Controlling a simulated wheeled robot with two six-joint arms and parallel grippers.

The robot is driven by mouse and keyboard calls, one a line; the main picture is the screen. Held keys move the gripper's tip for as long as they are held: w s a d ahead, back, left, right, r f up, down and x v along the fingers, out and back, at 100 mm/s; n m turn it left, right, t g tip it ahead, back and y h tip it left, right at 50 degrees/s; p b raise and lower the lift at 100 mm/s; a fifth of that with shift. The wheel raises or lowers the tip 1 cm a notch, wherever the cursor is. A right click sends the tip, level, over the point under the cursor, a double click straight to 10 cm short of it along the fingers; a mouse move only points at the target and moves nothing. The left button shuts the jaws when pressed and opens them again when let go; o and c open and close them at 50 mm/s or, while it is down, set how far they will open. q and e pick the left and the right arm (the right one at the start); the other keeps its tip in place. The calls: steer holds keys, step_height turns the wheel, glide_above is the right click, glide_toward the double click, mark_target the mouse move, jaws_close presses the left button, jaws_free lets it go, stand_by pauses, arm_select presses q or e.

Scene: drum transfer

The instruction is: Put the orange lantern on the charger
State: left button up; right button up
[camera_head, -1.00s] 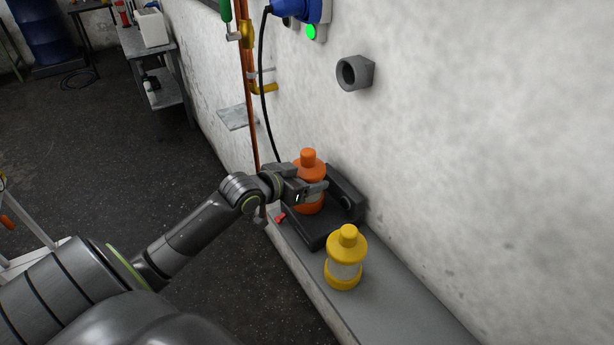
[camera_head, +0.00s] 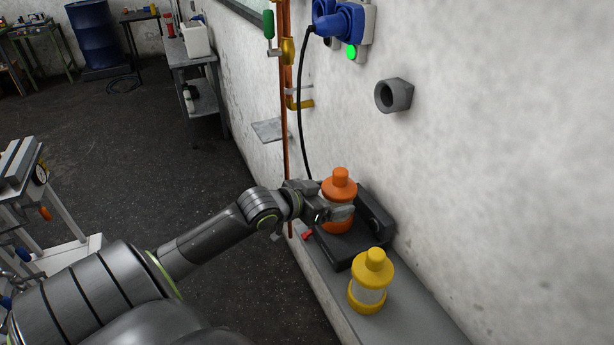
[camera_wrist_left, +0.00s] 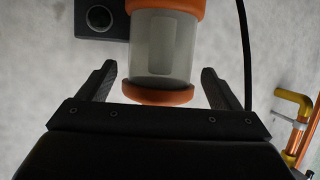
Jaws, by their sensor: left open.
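The orange lantern (camera_head: 339,187) stands upright on the black charger (camera_head: 345,249), which sits on a grey ledge against the wall. My left gripper (camera_head: 338,212) is at the lantern's middle, its fingers on either side of it. In the left wrist view the lantern (camera_wrist_left: 163,48) stands between the two open fingers (camera_wrist_left: 160,85), with gaps visible on both sides. The lantern's lower part is partly hidden by the gripper in the head view. My right gripper is not in view.
A yellow lantern (camera_head: 370,281) stands on the ledge (camera_head: 402,318) just in front of the charger. A black cable (camera_head: 302,110) runs down from a blue plug (camera_head: 343,22). Copper pipes (camera_head: 286,120) and a small wall shelf (camera_head: 268,130) are behind the arm.

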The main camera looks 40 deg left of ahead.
arm_select(q)
steer(key=p+v, duration=0.1)
steer(key=v, duration=0.8)
steer(key=shift+p, duration=0.4)
